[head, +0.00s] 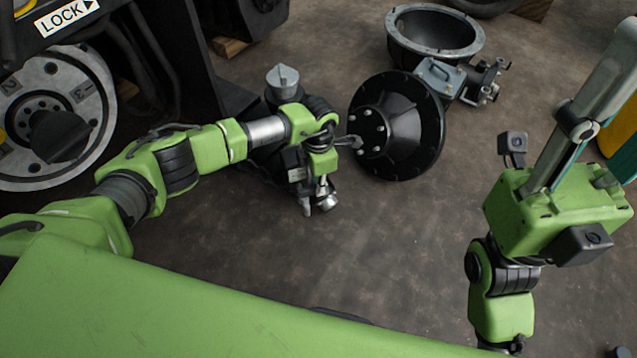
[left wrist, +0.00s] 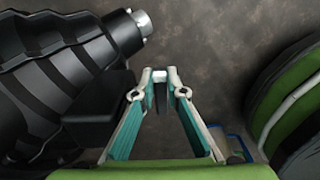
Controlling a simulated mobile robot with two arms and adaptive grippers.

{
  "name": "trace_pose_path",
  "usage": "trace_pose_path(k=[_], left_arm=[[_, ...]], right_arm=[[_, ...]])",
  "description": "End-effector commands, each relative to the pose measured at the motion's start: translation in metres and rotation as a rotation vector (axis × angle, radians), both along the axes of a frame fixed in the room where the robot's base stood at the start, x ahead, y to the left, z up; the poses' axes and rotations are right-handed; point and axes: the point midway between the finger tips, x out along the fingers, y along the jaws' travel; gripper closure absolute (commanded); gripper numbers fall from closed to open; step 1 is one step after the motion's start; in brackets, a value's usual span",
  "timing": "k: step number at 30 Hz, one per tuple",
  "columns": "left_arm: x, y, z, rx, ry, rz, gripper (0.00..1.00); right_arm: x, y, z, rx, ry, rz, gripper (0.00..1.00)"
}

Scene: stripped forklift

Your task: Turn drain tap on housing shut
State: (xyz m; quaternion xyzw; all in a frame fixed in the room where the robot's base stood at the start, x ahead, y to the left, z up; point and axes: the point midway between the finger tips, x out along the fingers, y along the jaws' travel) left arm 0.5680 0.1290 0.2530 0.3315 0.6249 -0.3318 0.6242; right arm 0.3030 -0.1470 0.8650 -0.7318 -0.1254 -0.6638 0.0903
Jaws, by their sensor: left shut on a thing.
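My left gripper (head: 322,186) is low beside a dark housing (head: 296,175) with a pale label, mostly behind my left arm. In the left wrist view the teal-and-white fingers of the left gripper (left wrist: 160,78) close in on a narrow dark piece (left wrist: 160,98); I take it for the tap handle, but its shape and angle are mostly hidden. A black ribbed body (left wrist: 60,60) with a silver end (left wrist: 143,22) lies left of the fingers. My right gripper (head: 578,125) is raised at the right, away from the housing; its fingertips are not clear.
A black flanged disc (head: 397,125) and a grey-rimmed bowl housing (head: 435,35) lie just right of my left gripper. A wheel hub (head: 50,115) and dark forklift frame stand at the left. The floor (head: 400,240) between my arms is clear.

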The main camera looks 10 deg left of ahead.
Motion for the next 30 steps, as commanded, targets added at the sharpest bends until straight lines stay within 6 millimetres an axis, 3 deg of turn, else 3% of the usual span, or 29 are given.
trace_pose_path(k=[1, 3, 16, 30], left_arm=[[0.001, 0.001, 0.001, 0.0, -0.002, 0.003, 0.85], [0.001, 0.001, 0.001, 0.0, -0.002, 0.003, 0.71], [0.002, 0.0, 0.008, -0.001, -0.004, -0.001, 0.71], [0.002, 0.001, 0.097, 0.0, -0.005, 0.0, 0.71]], right_arm=[[0.0, 0.0, 0.0, 0.0, 0.0, 0.0, 0.6], [0.0, 0.0, 0.0, -0.001, -0.001, 0.0, 0.6], [-0.002, 0.0, 0.003, -0.001, -0.013, -0.001, 0.6], [-0.001, 0.0, 0.002, 0.0, -0.008, -0.001, 0.6]])
